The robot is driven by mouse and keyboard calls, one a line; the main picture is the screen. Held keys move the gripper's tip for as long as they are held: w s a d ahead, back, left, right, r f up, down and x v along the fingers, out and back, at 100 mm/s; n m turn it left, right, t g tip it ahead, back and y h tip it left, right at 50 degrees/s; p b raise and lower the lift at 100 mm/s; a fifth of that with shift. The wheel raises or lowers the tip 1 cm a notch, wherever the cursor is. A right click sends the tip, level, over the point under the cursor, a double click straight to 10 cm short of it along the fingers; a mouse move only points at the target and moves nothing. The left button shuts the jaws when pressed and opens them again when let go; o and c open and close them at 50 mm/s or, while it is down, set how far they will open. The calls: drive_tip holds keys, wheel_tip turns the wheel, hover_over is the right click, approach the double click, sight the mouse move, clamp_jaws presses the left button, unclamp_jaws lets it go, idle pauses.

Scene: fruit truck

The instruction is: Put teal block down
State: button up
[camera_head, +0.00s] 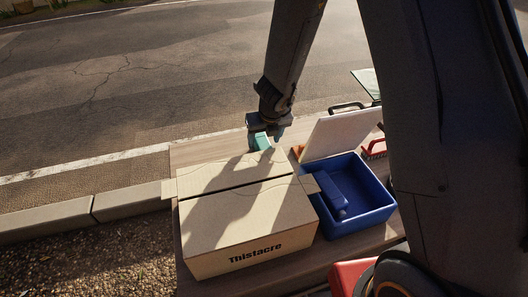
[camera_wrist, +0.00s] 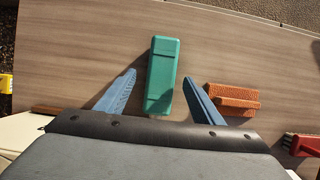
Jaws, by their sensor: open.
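The teal block (camera_wrist: 162,75) lies on the wooden table (camera_wrist: 95,45) in the wrist view, with its near end between the two blue fingers of my gripper (camera_wrist: 160,92). The fingers are spread, with a gap on each side of the block. In the head view the teal block (camera_head: 261,141) shows just below my gripper (camera_head: 266,130), behind the cardboard box. The lower part of the block is hidden there by the box.
A closed cardboard box (camera_head: 245,228) stands in front of my gripper. A blue bin (camera_head: 372,218) with a blue item (camera_head: 328,190) inside and a pale lid (camera_head: 340,133) stands to its right.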

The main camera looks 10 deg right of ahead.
sight(264, 144)
drive_tip(key=shift+d+b+x, duration=0.2)
drive_tip(key=shift+b+x, duration=2.1)
drive_tip(key=shift+x, duration=0.3)
drive_tip(key=shift+s, duration=0.15)
drive_tip(key=c, duration=1.5)
drive_tip(key=shift+c, duration=0.2)
drive_tip(key=shift+r, duration=0.1)
wheel_tip(264, 144, up, 10)
drive_tip(key=p, duration=1.3)
drive_tip(key=shift+p, duration=0.35)
